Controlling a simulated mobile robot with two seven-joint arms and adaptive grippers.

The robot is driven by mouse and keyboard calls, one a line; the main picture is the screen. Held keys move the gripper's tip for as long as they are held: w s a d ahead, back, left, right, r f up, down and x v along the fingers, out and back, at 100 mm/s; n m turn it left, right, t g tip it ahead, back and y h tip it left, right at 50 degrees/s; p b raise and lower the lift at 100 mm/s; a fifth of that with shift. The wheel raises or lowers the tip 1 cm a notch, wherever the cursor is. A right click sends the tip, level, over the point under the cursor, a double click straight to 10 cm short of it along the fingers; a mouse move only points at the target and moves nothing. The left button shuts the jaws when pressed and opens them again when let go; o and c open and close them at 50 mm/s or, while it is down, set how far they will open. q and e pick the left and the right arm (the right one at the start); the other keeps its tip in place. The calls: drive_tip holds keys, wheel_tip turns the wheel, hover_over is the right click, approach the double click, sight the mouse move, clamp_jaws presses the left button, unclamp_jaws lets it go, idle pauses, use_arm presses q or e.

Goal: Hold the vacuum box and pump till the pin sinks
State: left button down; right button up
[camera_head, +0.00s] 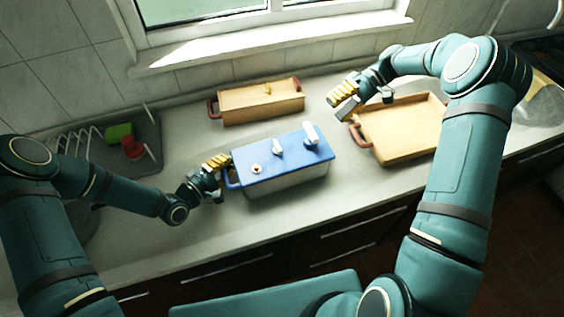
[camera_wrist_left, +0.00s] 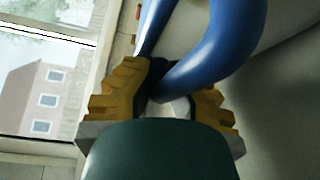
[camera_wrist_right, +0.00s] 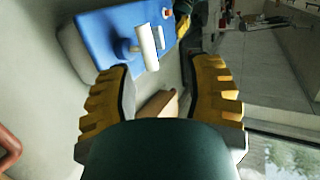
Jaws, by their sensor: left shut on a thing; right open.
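The vacuum box (camera_head: 287,187) is pale with a blue lid (camera_head: 300,152) and stands on the counter. A white pump handle (camera_head: 311,134) stands upright at the lid's right; it shows as a T-shape in the right wrist view (camera_wrist_right: 147,46). The pin's height cannot be told. My left gripper (camera_head: 219,170) is shut on the box's blue left side handle (camera_wrist_left: 205,70). My right gripper (camera_head: 343,100) is open and empty, above and right of the pump handle.
A wooden box (camera_head: 262,104) with red-brown handles stands behind the vacuum box. A wooden tray (camera_head: 405,132) lies to the right, near my right gripper. A dish rack (camera_head: 105,150) with green and red items stands at left. The counter in front is clear.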

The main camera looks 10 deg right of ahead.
wheel_tip(320, 180, down, 4)
drive_tip(key=d+t+y, duration=0.1)
drive_tip(key=d+y, duration=0.2)
drive_tip(key=y, duration=0.1)
hover_over(304, 147)
drive_tip(key=shift+d+f, duration=0.1)
drive_tip(key=shift+f, duration=1.2)
